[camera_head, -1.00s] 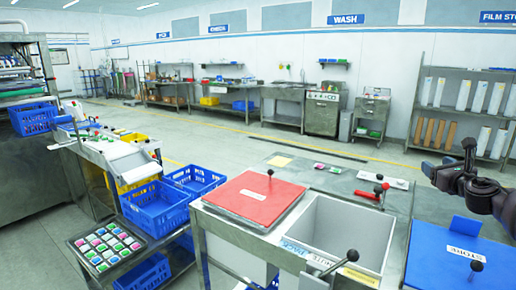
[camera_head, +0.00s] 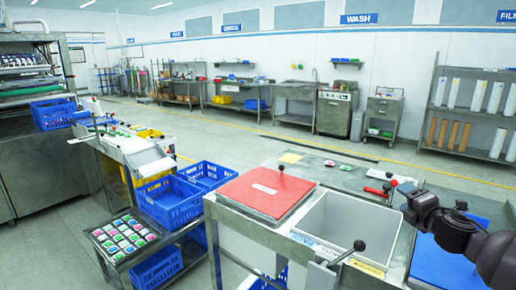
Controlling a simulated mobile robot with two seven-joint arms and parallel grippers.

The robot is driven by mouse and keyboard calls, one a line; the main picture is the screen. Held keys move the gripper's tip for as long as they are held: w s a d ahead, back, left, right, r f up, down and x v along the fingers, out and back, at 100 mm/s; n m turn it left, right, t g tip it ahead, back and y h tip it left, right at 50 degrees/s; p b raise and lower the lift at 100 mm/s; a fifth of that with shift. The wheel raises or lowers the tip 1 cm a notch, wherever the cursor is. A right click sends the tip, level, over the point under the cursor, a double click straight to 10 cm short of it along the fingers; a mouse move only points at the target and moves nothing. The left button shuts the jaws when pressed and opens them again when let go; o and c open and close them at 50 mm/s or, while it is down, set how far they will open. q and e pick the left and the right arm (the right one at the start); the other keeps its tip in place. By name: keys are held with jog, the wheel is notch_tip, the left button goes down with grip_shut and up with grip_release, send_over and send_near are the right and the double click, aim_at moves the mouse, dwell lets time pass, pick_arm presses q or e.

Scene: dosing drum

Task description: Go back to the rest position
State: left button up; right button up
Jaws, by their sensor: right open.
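My right gripper (camera_head: 410,193) shows at the right edge, with its dark arm coming in from the lower right. It is open and holds nothing that I can see. It hangs above the bench between the open grey bin (camera_head: 352,222) and the blue lid (camera_head: 440,262), and it hides part of that lid. The red lid (camera_head: 265,196) with a black knob lies closed to the left of the bin. My left gripper is not in view.
A black-handled lever (camera_head: 347,252) stands at the bench front. A red-handled tool (camera_head: 378,191) lies behind the bin. Blue crates (camera_head: 170,202) and a tray of coloured pieces (camera_head: 124,235) stand at left. The floor (camera_head: 240,140) behind is clear.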

jog(key=s+a+f+m+g+y, duration=0.1)
jog(key=s+a+f+m, duration=0.55)
jog(key=f, duration=0.25)
jog(key=s+a+f+m+g, duration=0.1)
jog(key=s+a+f+m, duration=0.55)
jog(key=s+f, duration=0.2)
jog(key=s+a+f+m+g+h, duration=0.1)
jog(key=s+a+f+m, duration=0.1)
jog(key=s+f+m, duration=0.2)
jog(key=s+a+f+m+g+h, duration=0.1)
jog(key=s+f+m, duration=0.3)
jog(key=s+f, duration=0.5)
jog(key=s+g, duration=0.1)
jog(key=s, duration=0.7)
jog(key=shift+s+a+f+m+g, duration=0.15)
jog(key=shift+a+f+m+g, duration=0.15)
jog(key=shift+a+f, duration=0.05)
